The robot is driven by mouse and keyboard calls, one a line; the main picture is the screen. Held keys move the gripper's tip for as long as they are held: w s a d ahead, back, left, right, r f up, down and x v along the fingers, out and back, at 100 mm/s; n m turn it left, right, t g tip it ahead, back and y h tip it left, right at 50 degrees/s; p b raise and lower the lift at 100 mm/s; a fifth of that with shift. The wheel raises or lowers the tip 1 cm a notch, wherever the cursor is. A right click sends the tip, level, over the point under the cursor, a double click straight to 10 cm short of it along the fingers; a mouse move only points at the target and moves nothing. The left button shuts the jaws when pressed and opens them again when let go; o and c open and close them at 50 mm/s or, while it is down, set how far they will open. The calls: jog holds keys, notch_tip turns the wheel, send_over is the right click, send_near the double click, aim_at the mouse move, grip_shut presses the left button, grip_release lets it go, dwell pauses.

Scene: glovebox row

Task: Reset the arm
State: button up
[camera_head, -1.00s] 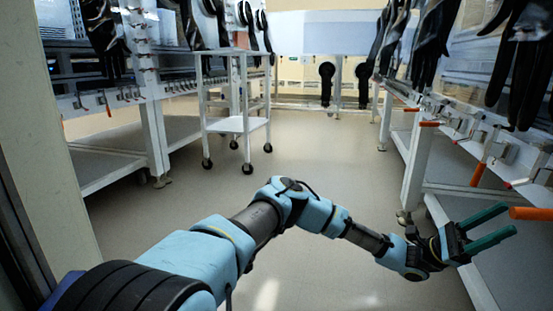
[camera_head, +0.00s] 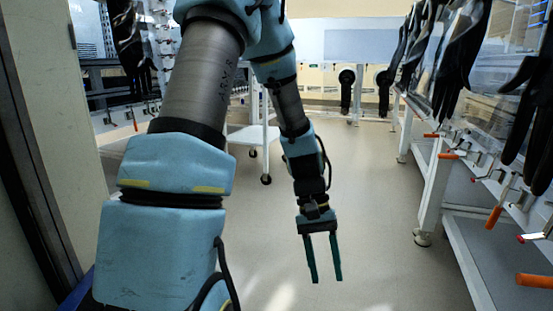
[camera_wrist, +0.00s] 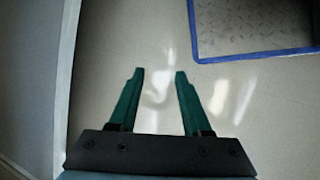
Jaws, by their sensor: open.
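My gripper (camera_head: 325,280) hangs at the end of my blue arm, pointing down over the bare floor near the middle of the head view. Its two green fingers are apart with nothing between them. My arm is folded, rising at the left and coming down at the centre. In the wrist view my gripper (camera_wrist: 160,75) is also open and empty above the pale floor (camera_wrist: 160,110).
Gloveboxes with black gloves (camera_head: 460,60) and orange handles (camera_head: 494,217) line the right, above a white-framed stand (camera_head: 435,190). A white cart (camera_head: 253,135) is partly hidden behind my arm. A pale wall edge (camera_head: 50,120) is close at left. The central aisle is clear.

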jog(key=w+a+r+n+t+y+p, duration=0.1)
jog(key=w+a+r+t+p, duration=0.1)
jog(key=a+r+t, duration=0.5)
jog(key=w+a+r+n+y+p, duration=0.15)
jog(key=a+r, duration=0.35)
jog(key=a, duration=0.6)
notch_tip(320, 180, up, 37)
jog(key=p, duration=3.7)
jog(key=shift+w+f+m+h, duration=0.15)
jog(key=shift+w+m+h, duration=0.2)
jog(key=shift+w, duration=0.05)
